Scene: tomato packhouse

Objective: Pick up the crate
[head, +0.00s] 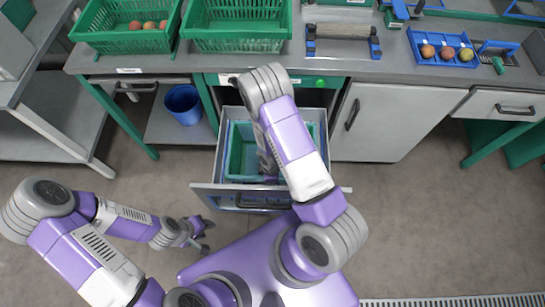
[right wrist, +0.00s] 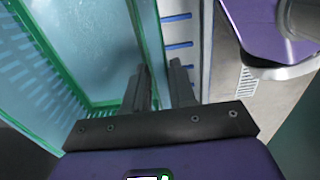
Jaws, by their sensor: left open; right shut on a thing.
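A green crate (head: 236,160) sits inside the open grey drawer (head: 212,188) below the bench in the head view. My right arm reaches down over it and hides its right part. In the right wrist view the crate (right wrist: 148,32) shows its green rim and pale, empty-looking floor. My right gripper (right wrist: 162,82) is shut on the crate's side wall, one finger on each side of it. In the head view its fingertips are hidden. My left gripper (head: 198,238) is open and empty, low over the floor at left, apart from the drawer.
On the bench stand two green baskets, one with several tomatoes (head: 126,30) and one empty (head: 237,27). A blue tray (head: 445,47) holds three tomatoes. A blue bin (head: 184,103) stands left of the drawer. A closed cabinet (head: 385,120) stands right. Floor at right is clear.

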